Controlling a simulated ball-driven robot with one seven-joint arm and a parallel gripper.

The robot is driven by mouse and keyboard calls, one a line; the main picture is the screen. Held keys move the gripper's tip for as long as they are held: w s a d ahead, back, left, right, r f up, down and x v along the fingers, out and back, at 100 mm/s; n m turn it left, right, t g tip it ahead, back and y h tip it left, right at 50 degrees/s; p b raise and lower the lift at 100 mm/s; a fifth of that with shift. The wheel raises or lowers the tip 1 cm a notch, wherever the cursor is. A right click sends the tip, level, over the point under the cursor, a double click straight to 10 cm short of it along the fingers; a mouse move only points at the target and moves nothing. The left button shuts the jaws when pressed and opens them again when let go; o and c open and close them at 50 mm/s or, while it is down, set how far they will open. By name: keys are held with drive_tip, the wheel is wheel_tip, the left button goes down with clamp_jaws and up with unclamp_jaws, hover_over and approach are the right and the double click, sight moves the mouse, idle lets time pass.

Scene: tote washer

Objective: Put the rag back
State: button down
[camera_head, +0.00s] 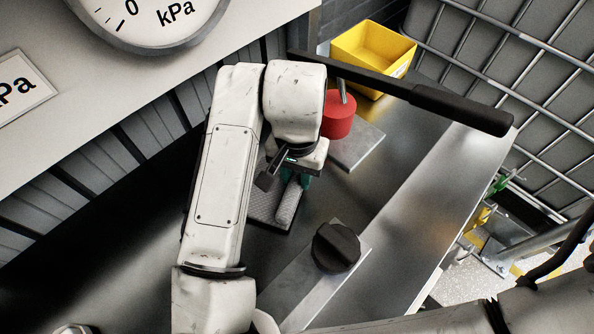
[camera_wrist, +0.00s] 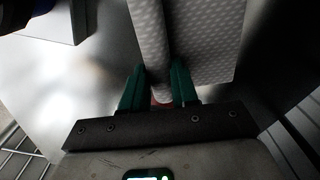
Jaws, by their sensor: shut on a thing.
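The rag (camera_head: 288,203) looks like a pale grey roll with a fine pattern. In the wrist view the rag (camera_wrist: 149,38) runs up from between the green fingers of my gripper (camera_wrist: 158,92). My gripper is shut on its near end. In the head view my gripper (camera_head: 296,181) points down at the rag, partly hidden by my wrist. A flat grey patterned mat (camera_head: 262,203) lies just left of the rag there. The mat (camera_wrist: 208,40) shows right beside it in the wrist view. I cannot tell whether the rag touches the mat.
A red cylinder (camera_head: 339,118) on a grey plate stands behind my gripper, under a long black lever (camera_head: 440,101). A yellow bin (camera_head: 372,55) is farther back. A black knob (camera_head: 336,247) sits in front. A wire cage (camera_head: 520,70) borders the right. Bare metal lies between.

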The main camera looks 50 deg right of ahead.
drive_tip(key=shift+f, duration=0.1)
idle(0.3)
drive_tip(key=shift+f+b, duration=0.5)
drive_tip(key=shift+f, duration=0.05)
drive_tip(key=shift+f, duration=0.15)
idle(0.4)
unclamp_jaws()
drive_tip(key=shift+s+d, duration=0.1)
idle(0.6)
idle(0.4)
drive_tip(key=shift+r+p, duration=3.7)
drive_tip(key=shift+r, duration=0.8)
